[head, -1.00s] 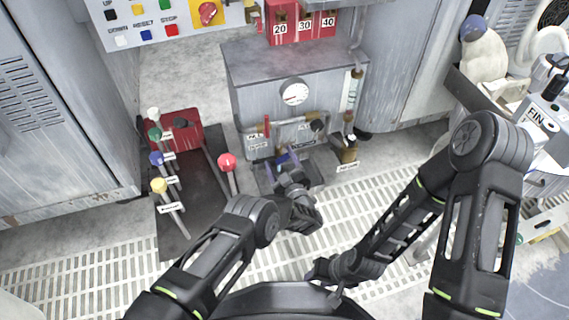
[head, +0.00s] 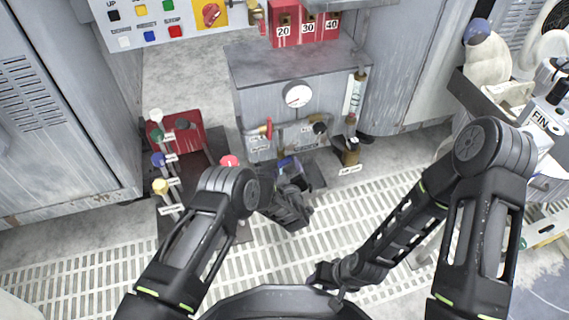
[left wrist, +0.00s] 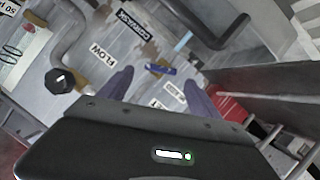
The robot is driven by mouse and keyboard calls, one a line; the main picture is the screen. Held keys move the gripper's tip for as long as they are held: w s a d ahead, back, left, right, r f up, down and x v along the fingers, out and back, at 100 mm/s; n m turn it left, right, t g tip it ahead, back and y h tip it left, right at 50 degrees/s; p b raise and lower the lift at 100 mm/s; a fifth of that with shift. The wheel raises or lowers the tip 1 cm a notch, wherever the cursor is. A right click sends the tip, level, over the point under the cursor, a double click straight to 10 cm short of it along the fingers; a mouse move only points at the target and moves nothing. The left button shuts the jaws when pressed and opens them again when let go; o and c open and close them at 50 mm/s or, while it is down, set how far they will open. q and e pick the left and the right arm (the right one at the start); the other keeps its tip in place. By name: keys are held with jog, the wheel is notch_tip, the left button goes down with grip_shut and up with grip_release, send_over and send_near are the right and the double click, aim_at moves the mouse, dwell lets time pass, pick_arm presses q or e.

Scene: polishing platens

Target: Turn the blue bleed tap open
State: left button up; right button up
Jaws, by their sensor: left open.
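The blue tap (left wrist: 162,71) shows in the left wrist view as a small blue handle beside a brass fitting on the grey panel. My left gripper (left wrist: 158,76) is open, with one finger on each side of the tap in that view. Whether the fingers touch it I cannot tell. In the head view my left gripper (head: 288,164) is low in front of the grey cabinet, and I cannot tell the tap from the bluish fingers there. My right gripper (head: 322,275) is low in the middle, away from the cabinet, its jaws unclear.
The grey cabinet (head: 275,80) carries a gauge (head: 298,95), a red handle (head: 267,128) and a black knob (head: 320,128), which also shows in the left wrist view (left wrist: 62,80). Several colour-topped levers, one yellow (head: 160,186), stand at left. Open grating (head: 385,195) lies right.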

aim_at(285, 162)
pick_arm(q)
jog(key=b+x, duration=0.2)
jog(key=x, duration=0.2)
jog(key=shift+w+f, duration=0.1)
jog(key=shift+f, duration=0.1)
jog(key=shift+w+b, duration=0.3)
jog(key=shift+w, duration=0.3)
jog(key=c, duration=1.4)
